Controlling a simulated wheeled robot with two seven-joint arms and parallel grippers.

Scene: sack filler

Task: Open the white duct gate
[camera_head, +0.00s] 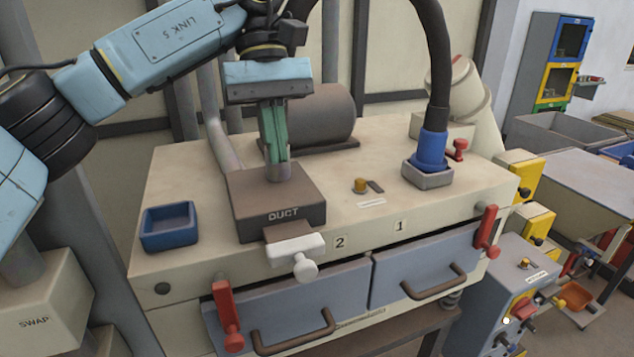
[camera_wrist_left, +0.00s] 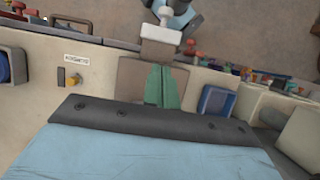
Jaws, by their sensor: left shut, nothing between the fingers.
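The white duct gate (camera_head: 294,248) is a flat white slide with a round knob (camera_head: 305,268) at the front of the brown box marked DUCT (camera_head: 290,203). It also shows in the left wrist view (camera_wrist_left: 160,34), beyond the box (camera_wrist_left: 140,80). My left gripper (camera_head: 278,160), with green fingers, points down over the top of the DUCT box, behind the gate. Its fingers are shut with nothing between them, seen also in the left wrist view (camera_wrist_left: 161,88). A short grey stub (camera_head: 279,172) shows at the fingertips; whether they touch it I cannot tell. My right gripper is not in view.
A blue tray (camera_head: 169,227) sits left of the box. A blue hose fitting (camera_head: 430,150) and a brass knob (camera_head: 360,185) stand to the right. Below are two grey drawers with handles (camera_head: 292,332) and red levers (camera_head: 227,315), (camera_head: 487,230). A brown cylinder (camera_head: 310,115) lies behind.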

